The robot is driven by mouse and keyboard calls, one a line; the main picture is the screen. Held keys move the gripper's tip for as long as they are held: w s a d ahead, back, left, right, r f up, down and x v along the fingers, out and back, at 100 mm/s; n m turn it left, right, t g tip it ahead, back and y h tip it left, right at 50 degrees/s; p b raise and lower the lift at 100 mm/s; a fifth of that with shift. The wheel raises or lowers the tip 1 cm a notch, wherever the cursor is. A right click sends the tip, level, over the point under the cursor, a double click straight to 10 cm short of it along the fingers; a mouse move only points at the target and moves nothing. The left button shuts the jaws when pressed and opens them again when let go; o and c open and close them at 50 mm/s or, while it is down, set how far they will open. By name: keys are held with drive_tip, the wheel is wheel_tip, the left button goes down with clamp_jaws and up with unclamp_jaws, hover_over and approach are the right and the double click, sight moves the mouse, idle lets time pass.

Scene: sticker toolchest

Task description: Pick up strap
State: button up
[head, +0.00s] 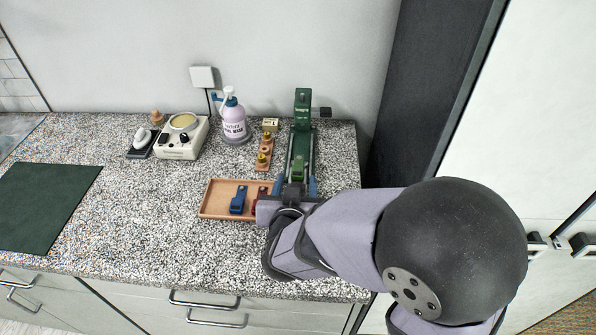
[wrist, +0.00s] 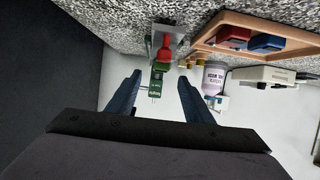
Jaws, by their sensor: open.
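I cannot tell for sure which thing is the strap. A wooden tray (head: 222,183) holds a blue piece (head: 238,201) and a red piece (head: 262,192), the red one partly hidden by my gripper. Both pieces also show in the wrist view, red (wrist: 233,38) and blue (wrist: 266,42). My gripper (head: 296,186) is open, its blue fingers apart, just right of the tray and in front of a green upright device (head: 302,108). In the wrist view, my gripper (wrist: 159,80) has this device and a red part (wrist: 164,52) between its fingers in the picture; I see nothing gripped.
Behind the tray stand a small wooden stand with brass-coloured knobs (head: 265,152) and a hand-wash bottle (head: 234,124). A cream device with a round top (head: 183,136) is further left. A dark green mat (head: 45,205) lies at far left. The counter between mat and tray is clear.

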sight(298, 169)
drive_tip(key=shift+p+x, duration=0.3)
drive_tip(key=shift+x, duration=2.85)
drive_tip(key=shift+r, duration=0.1)
clamp_jaws()
drive_tip(key=shift+r, duration=0.1)
